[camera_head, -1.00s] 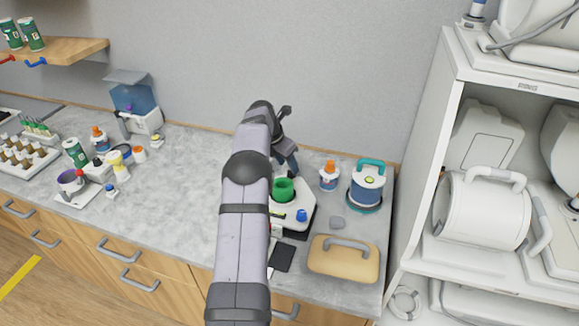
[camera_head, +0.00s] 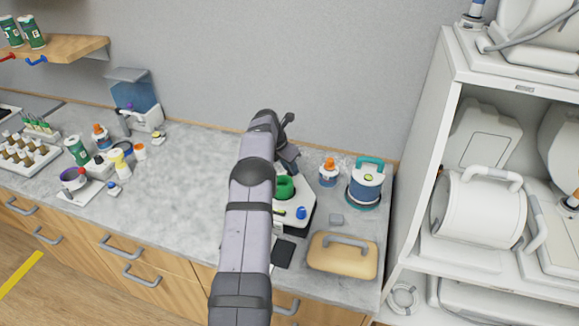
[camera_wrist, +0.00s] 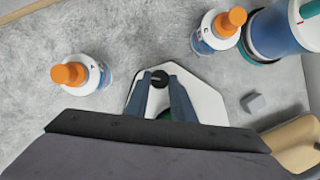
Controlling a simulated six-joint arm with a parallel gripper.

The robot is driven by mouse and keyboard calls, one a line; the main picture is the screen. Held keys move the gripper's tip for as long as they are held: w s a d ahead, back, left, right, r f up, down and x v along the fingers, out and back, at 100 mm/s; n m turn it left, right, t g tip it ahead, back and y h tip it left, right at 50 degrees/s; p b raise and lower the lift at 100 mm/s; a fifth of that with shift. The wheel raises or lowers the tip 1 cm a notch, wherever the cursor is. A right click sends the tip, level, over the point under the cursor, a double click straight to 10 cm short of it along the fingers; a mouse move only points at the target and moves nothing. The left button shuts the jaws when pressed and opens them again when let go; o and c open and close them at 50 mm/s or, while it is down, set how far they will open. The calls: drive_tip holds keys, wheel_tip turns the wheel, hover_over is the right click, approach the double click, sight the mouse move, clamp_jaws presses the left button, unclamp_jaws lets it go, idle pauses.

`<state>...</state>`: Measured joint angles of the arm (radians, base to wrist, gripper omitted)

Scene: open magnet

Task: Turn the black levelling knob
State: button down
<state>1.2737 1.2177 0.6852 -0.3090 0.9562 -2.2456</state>
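The black levelling knob (camera_wrist: 159,79) sits near the far edge of a white device base (camera_wrist: 205,98) in the wrist view. My gripper (camera_wrist: 159,75) has its two blue-grey fingers on either side of the knob, with the knob showing between the fingertips. I cannot tell whether they touch it or how far above it they are. In the head view my gripper (camera_head: 289,160) is over the back of the white device (camera_head: 297,205), which bears a green cup (camera_head: 285,187) and a blue knob (camera_head: 301,213). The black knob is hidden there.
Orange-capped bottles (camera_wrist: 82,74) (camera_wrist: 218,30) stand left and right of the device. A blue container with a teal handle (camera_head: 366,183), a small grey block (camera_head: 336,219) and a tan handled case (camera_head: 343,256) are to its right. The counter's middle is clear.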

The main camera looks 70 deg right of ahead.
drive_tip(key=shift+w+m+g, duration=0.1)
drive_tip(key=shift+m+g, duration=0.2)
drive_tip(key=shift+m, duration=0.5)
drive_tip(key=c, duration=1.5)
unclamp_jaws()
drive_tip(key=shift+b+v, duration=1.6)
drive_tip(key=shift+v, duration=2.05)
drive_tip(key=shift+d, duration=0.1)
